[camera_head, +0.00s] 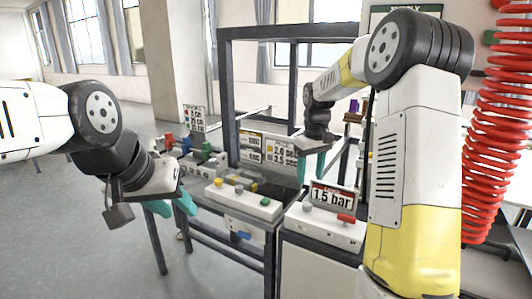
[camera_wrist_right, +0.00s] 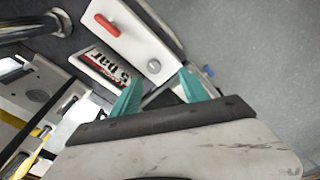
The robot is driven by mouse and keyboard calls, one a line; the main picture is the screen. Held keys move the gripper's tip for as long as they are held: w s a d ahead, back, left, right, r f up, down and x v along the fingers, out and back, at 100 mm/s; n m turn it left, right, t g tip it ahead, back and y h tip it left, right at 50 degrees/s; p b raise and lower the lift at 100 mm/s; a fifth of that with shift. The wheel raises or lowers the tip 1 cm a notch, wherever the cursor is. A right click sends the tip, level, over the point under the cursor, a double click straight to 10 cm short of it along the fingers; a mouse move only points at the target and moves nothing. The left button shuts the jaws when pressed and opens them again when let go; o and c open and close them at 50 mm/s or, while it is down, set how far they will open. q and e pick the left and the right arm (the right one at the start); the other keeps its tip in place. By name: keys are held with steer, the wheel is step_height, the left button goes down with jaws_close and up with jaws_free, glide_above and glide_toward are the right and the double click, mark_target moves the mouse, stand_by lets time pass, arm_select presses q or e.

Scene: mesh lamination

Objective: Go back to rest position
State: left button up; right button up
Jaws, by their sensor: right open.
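My left gripper (camera_head: 172,204) hangs low at the left of the machine frame in the head view. Its two teal fingers are apart, with nothing visible between them. My right gripper (camera_head: 312,166) points down inside the machine frame, above and behind the 1.5 bar panel. In the right wrist view my right gripper (camera_wrist_right: 160,92) shows two teal fingers spread apart and empty.
A white button box (camera_head: 243,200) with yellow, grey and green buttons sits at the front of the machine. Signs (camera_head: 252,147) stand behind it. The dark frame (camera_head: 225,90) rises around the work area. A red coiled hose (camera_head: 495,130) hangs at the right. Open floor lies at the left.

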steer(key=s+a+r+m+t, duration=0.1)
steer(key=s+r, duration=0.4)
steer(key=s, duration=0.3)
steer(key=s+a+r+m+t, duration=0.1)
steer(key=s+r+t, duration=0.1)
steer(key=s+r, duration=0.45)
steer(key=s+a+f+m+t+y, duration=0.2)
steer(key=s, duration=1.2)
steer(key=shift+s+f, duration=0.3)
steer(key=shift+d, duration=0.15)
